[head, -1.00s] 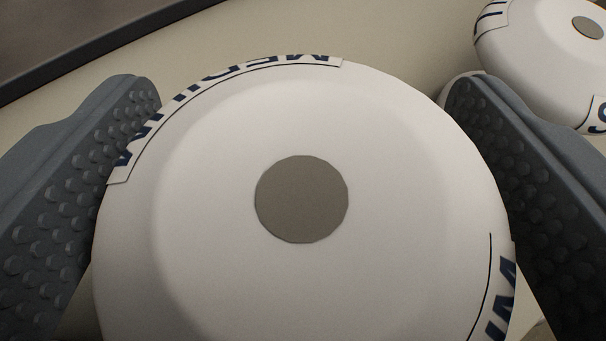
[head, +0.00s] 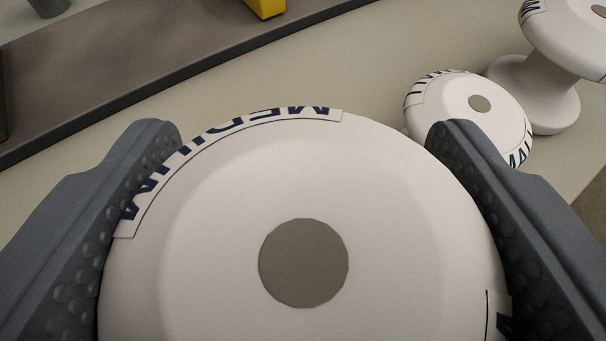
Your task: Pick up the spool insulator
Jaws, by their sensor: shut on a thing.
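A white spool insulator (head: 400,230) with a grey round centre and dark blue lettering on its rim fills the lower middle of the head view. Its top face is towards the camera, and its lower part is hidden. My gripper (head: 305,150) has one dark grey studded finger on each side of it and is shut on it. The insulator appears to be held above the pale surface.
Two more white spool insulators stand at the upper right, a smaller-looking one (head: 440,100) and another (head: 540,70) behind it. A grey-brown strip with a dark edge (head: 150,85) runs across the upper left. A yellow object (head: 264,8) is at the top. Pale surface (head: 350,65) between is bare.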

